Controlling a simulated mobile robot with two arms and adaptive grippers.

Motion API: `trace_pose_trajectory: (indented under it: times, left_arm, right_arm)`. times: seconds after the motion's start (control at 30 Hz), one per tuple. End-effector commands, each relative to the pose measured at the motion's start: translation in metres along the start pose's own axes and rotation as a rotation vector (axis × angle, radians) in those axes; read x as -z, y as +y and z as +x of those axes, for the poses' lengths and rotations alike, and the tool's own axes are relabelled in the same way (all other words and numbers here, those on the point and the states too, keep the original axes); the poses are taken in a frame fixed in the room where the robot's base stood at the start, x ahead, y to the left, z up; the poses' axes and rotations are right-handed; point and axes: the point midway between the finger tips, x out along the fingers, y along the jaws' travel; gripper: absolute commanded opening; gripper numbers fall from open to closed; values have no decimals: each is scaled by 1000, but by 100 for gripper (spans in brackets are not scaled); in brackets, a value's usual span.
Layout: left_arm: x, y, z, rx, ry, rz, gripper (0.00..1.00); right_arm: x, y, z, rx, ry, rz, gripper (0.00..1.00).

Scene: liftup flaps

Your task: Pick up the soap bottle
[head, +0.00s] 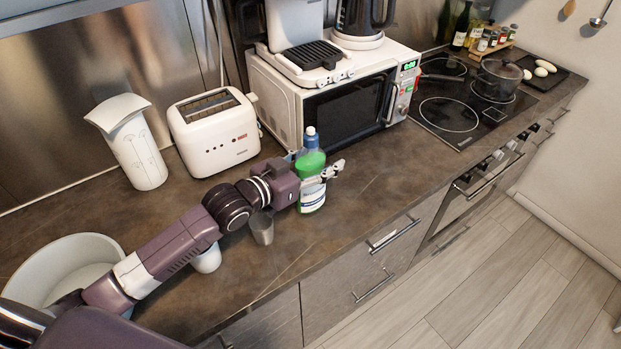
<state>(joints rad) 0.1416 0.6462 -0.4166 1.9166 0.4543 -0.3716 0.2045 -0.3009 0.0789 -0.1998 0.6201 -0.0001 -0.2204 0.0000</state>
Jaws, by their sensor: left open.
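The soap bottle (311,197) stands upright on the dark countertop (345,214) in front of the microwave. It has a green body, a white label and a blue cap with a white tip. My left gripper (334,170) comes in from the left at the bottle's upper half. The jaws are open. The far finger is mostly hidden, so I cannot tell whether the bottle is touched. My right gripper is not in view.
A metal cup (262,229) and a white cup (207,260) stand close to my left arm. A toaster (214,133), a white container (131,148) and a microwave (335,106) stand behind. A white bowl (62,262) is at left. The counter right of the bottle is clear.

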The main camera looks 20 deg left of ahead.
Motion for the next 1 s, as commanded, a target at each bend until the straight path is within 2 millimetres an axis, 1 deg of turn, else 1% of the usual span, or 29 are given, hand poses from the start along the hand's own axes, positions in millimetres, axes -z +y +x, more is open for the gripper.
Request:
trace_pose_trajectory:
  times: [0.03, 0.1, 0.2, 0.43, 0.47, 0.9, 1.0]
  left_arm:
    - [3, -1, 6, 1, 2, -1, 51]
    - [3, -1, 13, 1, 3, -1, 51]
    - [1, 0, 19, 0, 2, 1, 51]
    - [0, 0, 20, 0, 1, 1, 51]
    - [0, 0, 20, 0, 1, 1, 48]
    - [0, 0, 19, 0, 1, 1, 0]
    - [0, 0, 19, 0, 1, 1, 0]
  right_arm:
    - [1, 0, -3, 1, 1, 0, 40]
    - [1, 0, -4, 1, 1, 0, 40]
    - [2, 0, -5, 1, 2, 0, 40]
    - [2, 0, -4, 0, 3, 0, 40]
    - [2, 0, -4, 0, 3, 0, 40]
    - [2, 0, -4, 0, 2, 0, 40]
    - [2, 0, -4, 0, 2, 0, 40]
